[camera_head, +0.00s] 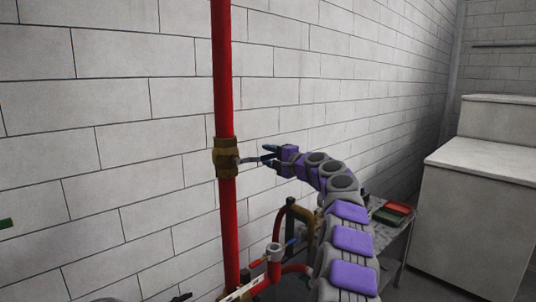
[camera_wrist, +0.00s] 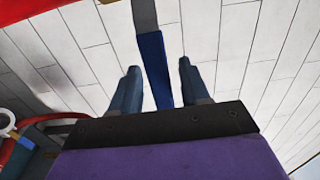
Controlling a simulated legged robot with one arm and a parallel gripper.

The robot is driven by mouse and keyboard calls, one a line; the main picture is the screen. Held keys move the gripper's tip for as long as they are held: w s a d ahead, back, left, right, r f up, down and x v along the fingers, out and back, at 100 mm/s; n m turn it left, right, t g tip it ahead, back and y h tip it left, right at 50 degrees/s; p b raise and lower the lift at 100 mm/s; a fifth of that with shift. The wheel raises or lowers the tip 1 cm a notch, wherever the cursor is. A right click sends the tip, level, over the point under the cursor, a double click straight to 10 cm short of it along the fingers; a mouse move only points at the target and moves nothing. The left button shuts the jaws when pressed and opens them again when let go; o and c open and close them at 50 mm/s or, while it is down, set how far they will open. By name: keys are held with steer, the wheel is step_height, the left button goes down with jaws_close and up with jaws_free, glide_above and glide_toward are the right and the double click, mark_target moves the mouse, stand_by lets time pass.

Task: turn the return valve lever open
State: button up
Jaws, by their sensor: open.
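A brass valve (camera_head: 227,157) sits on an upright red pipe (camera_head: 222,70) in front of the block wall. Its lever (camera_head: 249,160) is thin and sticks out to the right, towards my gripper (camera_head: 268,153). In the wrist view the lever shows as a grey bar with a blue sleeve (camera_wrist: 155,65). My gripper is open, with one finger on each side of the blue sleeve. A gap shows on both sides, so the fingers look apart from it. The near end of the sleeve is hidden behind the dark gripper body.
Lower red and brass piping (camera_head: 292,215) stands below my arm. A bench (camera_head: 395,235) with red and green items is at right, beside a pale cabinet (camera_head: 475,200). The block wall (camera_head: 130,110) is close behind the pipe. Space above my gripper is clear.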

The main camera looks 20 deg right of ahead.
steer(key=shift+w, duration=0.35)
steer(key=shift+d, duration=0.15)
steer(key=shift+w, duration=0.1)
jaws_close()
steer(key=shift+f, duration=0.1)
